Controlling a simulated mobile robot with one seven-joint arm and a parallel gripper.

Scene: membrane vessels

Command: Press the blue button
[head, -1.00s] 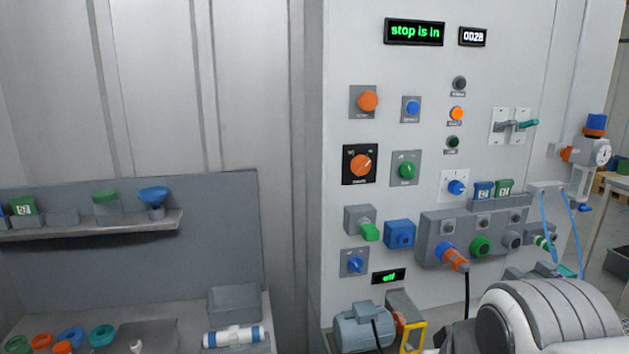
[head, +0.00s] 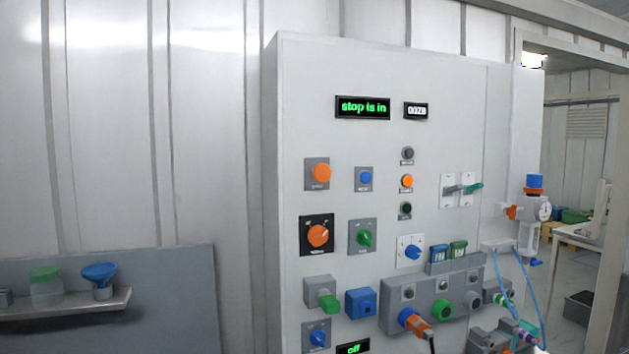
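The blue button (head: 365,178) is a small round blue cap on a grey square plate. It sits in the upper part of the white control panel (head: 290,120), right of a larger orange button (head: 321,173) and above a green knob (head: 365,238). A green-lit display (head: 362,107) above it reads "stop is in", with a small counter display (head: 416,111) beside it. My gripper is not in view, and nothing covers the blue button.
Other blue parts on the panel are a dial (head: 412,252), a square socket (head: 361,303) and a lower knob (head: 318,339). An orange plug (head: 415,322) with a black cable sticks out below. A shelf (head: 70,306) with a blue funnel (head: 100,275) is at left.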

